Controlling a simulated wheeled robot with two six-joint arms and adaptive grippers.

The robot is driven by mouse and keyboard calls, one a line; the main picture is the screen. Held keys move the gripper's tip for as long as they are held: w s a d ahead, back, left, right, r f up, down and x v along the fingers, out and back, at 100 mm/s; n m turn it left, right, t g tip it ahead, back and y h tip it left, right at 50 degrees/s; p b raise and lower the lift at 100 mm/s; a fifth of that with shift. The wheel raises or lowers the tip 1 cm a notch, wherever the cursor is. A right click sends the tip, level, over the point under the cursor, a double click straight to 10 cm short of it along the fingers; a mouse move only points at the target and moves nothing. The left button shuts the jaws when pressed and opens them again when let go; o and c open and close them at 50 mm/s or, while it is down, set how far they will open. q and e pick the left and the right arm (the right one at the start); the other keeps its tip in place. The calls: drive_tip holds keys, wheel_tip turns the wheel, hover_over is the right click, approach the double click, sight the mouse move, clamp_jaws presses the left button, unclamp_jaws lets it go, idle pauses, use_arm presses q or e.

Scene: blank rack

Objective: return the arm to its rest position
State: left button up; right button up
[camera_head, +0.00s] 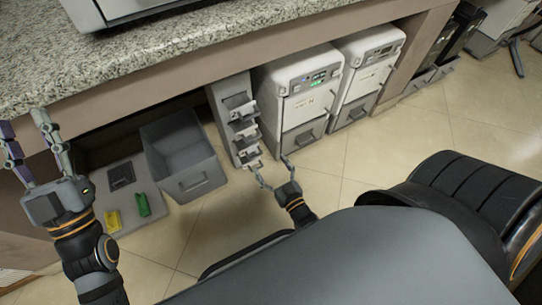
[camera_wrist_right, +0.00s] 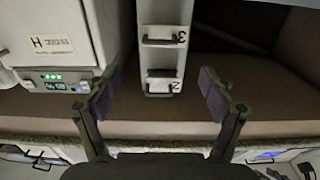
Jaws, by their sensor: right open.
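My right gripper (camera_head: 268,165) is open and empty in the head view, low in front of the narrow grey rack (camera_head: 238,118). In the right wrist view the two fingers of my right gripper (camera_wrist_right: 217,92) stand wide apart with nothing between them. Beyond them that rack (camera_wrist_right: 164,62) shows upside down, with dark handles and the labels 3 and 2. My left gripper (camera_head: 22,122) is at the left edge of the head view, fingers apart and empty, in front of the counter edge.
The granite counter (camera_head: 200,40) overhangs the rack and two white machines (camera_head: 300,75). A grey open bin (camera_head: 190,182) stands left of the rack. A green piece (camera_head: 143,204) and a yellow piece (camera_head: 113,220) lie on a grey surface beside it. The tiled floor (camera_head: 350,150) ahead is clear.

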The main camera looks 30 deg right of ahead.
idle(0.3)
